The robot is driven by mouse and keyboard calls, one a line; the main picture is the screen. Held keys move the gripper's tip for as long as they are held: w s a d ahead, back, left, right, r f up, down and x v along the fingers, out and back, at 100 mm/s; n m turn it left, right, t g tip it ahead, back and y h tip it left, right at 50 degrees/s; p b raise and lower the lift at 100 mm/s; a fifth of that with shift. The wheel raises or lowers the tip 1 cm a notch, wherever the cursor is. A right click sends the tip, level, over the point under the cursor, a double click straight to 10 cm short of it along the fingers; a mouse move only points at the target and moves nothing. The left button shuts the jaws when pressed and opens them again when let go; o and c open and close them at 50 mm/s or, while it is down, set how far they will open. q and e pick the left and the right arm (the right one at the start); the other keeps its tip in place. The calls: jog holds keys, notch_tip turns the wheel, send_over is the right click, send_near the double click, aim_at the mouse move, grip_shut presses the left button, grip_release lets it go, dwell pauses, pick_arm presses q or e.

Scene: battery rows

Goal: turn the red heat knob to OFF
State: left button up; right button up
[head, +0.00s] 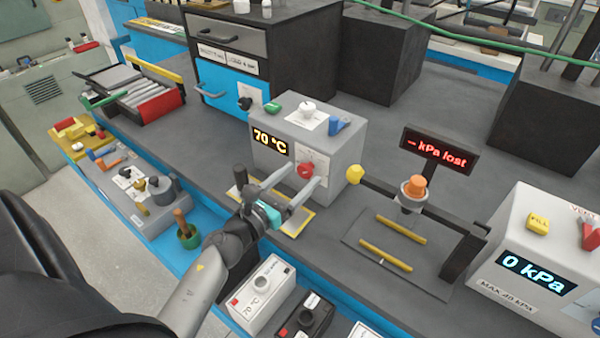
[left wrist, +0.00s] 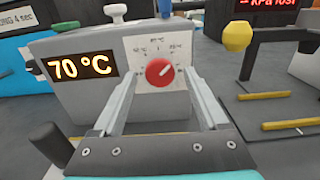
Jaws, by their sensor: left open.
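The red heat knob (head: 306,170) sits on a white dial plate on the front of a grey heater box (head: 345,140). In the left wrist view the red knob (left wrist: 159,72) has a pale pointer line slanting to the upper right. The dial marks around it are too small to read surely. The box display (left wrist: 82,67) reads 70 °C. My left gripper (head: 293,185) is open in front of the dial. In the left wrist view its fingers (left wrist: 162,90) stand on either side below the knob, apart from it. My right gripper is not in view.
A yellow ball-ended lever (head: 355,174) stands right of the box, by a press stand with an orange cap (head: 414,186). A white pressure box (head: 545,250) reads 0 kPa at the right. A yellow-edged tray (head: 300,222) lies below my gripper.

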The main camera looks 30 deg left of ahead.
pick_arm(q)
jog(key=shift+w, duration=0.5)
grip_shut()
dwell(0.4)
